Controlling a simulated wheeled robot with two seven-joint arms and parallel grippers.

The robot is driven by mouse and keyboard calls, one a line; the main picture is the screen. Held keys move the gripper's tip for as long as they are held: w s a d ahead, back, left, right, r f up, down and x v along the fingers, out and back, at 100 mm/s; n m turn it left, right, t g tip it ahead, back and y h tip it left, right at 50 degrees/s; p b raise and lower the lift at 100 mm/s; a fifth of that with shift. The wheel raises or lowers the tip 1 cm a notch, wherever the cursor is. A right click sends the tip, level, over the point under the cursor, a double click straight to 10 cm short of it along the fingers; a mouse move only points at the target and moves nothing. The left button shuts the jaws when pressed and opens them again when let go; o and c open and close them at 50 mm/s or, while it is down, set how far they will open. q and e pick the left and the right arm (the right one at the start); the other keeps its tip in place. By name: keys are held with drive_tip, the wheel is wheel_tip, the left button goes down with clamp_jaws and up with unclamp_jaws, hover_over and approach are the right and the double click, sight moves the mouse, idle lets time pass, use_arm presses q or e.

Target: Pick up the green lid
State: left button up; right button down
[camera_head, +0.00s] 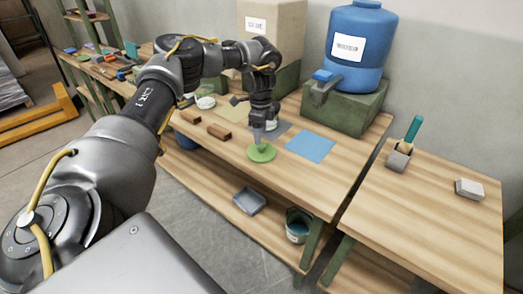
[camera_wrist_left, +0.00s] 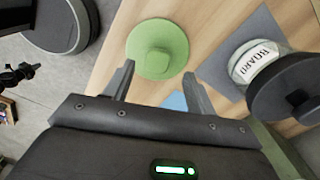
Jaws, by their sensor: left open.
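The green lid (camera_head: 261,152) lies flat on the wooden table near its front edge. In the left wrist view the green lid (camera_wrist_left: 157,49) is a round disc with a raised knob in the middle. My left gripper (camera_head: 259,139) points down just above the lid. In the left wrist view my left gripper (camera_wrist_left: 161,72) is open, its two fingers apart on either side of the knob's line, with nothing between them. I cannot tell whether a finger touches the lid. My right gripper is not in view.
A blue sheet (camera_head: 311,146) lies right of the lid, and brown blocks (camera_head: 219,131) lie left. A container labelled BOARD (camera_wrist_left: 262,66) stands on a grey mat (camera_wrist_left: 232,46) close by. A blue barrel (camera_head: 358,50) stands behind. A grey tray (camera_head: 249,200) and bucket (camera_head: 298,226) sit below.

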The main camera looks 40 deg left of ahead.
sight(261, 149)
use_arm(q)
drive_tip(key=shift+s+d+f+p, duration=0.1)
drive_tip(key=shift+s+f+p, duration=0.05)
drive_tip(key=shift+f+p, duration=0.2)
wheel_tip(261, 149, down, 4)
drive_tip(key=shift+d+r+p, duration=0.1)
drive_tip(key=shift+p, duration=0.45)
drive_tip(key=shift+f, duration=0.3)
drive_tip(key=shift+c, duration=0.2)
drive_tip(key=c, duration=1)
drive_tip(key=shift+c, duration=0.3)
